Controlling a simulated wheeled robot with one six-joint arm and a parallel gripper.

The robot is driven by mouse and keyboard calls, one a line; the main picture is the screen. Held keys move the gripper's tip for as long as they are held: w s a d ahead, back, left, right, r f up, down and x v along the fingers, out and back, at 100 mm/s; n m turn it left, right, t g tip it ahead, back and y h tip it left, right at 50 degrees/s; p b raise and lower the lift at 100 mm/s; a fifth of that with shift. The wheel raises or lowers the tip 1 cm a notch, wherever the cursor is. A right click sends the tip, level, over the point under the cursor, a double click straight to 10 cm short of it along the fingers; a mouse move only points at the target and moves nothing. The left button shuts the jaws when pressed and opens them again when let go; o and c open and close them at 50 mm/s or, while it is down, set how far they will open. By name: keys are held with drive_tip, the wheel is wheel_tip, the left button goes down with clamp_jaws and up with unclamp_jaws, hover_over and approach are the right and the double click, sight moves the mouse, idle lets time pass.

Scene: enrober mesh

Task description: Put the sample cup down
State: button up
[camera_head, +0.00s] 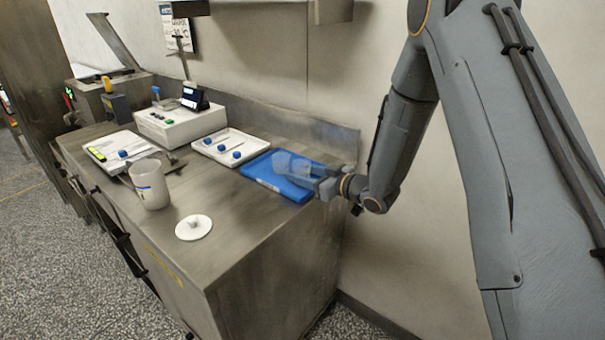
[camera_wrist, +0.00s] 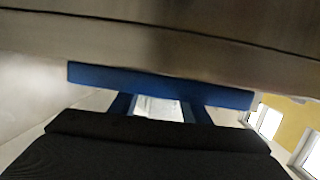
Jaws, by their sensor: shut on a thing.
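A clear, pale sample cup (camera_head: 288,162) lies tilted on its side in the head view, over the blue tray (camera_head: 262,183) at the bench's right end. My gripper (camera_head: 316,180) is shut on it from the right. I cannot tell whether the cup touches the tray. In the wrist view, a blue bar (camera_wrist: 160,83) crosses the middle, and a small whitish patch (camera_wrist: 158,108) shows below it, above my dark gripper body. The cup's shape is not clear there.
On the bench (camera_head: 245,235) stand a larger white beaker (camera_head: 152,188), a round white lid (camera_head: 194,228), a white tray with blue-capped items (camera_head: 229,137) and a white instrument (camera_head: 180,123). The bench's front right corner is bare. A wall is close behind.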

drive_tip(key=shift+f, duration=0.1)
drive_tip(key=o, duration=1.1)
drive_tip(key=shift+s+d+r, duration=0.1)
drive_tip(key=shift+d+r, duration=0.05)
drive_tip(key=shift+r, duration=0.05)
drive_tip(key=s+d+m+g+h+b, duration=0.1)
drive_tip(key=s+d+m+h, duration=0.2)
drive_tip(key=s+d+h, duration=0.5)
drive_tip(key=s+d+m+g+h+b, duration=0.1)
drive_tip(key=s+d+m+h, duration=0.2)
drive_tip(key=d, duration=0.9)
drive_tip(key=s+m+g, duration=0.1)
drive_tip(key=s+g, duration=0.1)
drive_tip(key=s, duration=0.5)
drive_tip(key=s+m+g, duration=0.1)
drive_tip(key=s+g, duration=0.2)
drive_tip(key=s, duration=0.4)
drive_tip(key=s+r+m+g, duration=0.1)
drive_tip(key=s+g, duration=0.2)
drive_tip(key=s, duration=0.5)
drive_tip(key=shift+a+m+h, duration=0.3)
drive_tip(key=shift+a+m, duration=0.05)
drive_tip(key=shift+m, duration=0.05)
